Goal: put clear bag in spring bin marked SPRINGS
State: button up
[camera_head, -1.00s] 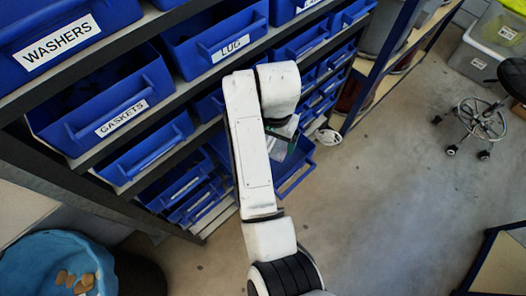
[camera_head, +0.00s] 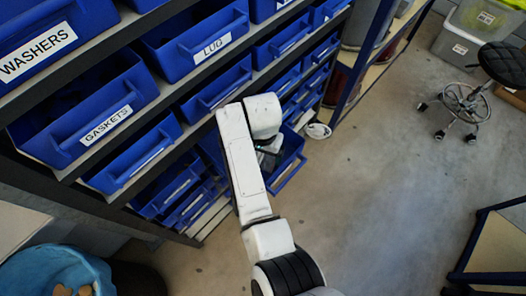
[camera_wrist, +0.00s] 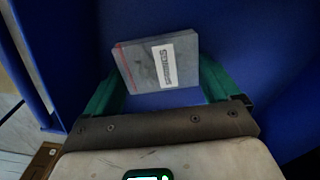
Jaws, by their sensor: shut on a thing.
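The clear bag (camera_wrist: 158,62) is a flat greyish pouch with a red line along one edge and a white label whose print is too blurred to read surely. My gripper (camera_wrist: 160,80) is shut on it, with one green finger at each side. In the head view my gripper (camera_head: 268,156) is mostly hidden behind my white arm, over an open, pulled-out blue bin (camera_head: 291,172). That bin's label is not visible. In the wrist view, blue bin walls (camera_wrist: 255,45) surround the bag; I cannot tell whether it touches them.
The rack holds several blue bins, including ones marked WASHERS (camera_head: 68,62), GASKETS (camera_head: 75,135) and LUG (camera_head: 185,50). A blue tub (camera_head: 50,268) stands at lower left. A wheeled stool (camera_head: 465,100) is at upper right. The floor between is clear.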

jog(key=shift+f, duration=0.1)
jog(key=o, duration=0.8)
notch_tip(320, 180, up, 12)
jog(key=shift+r, duration=0.15)
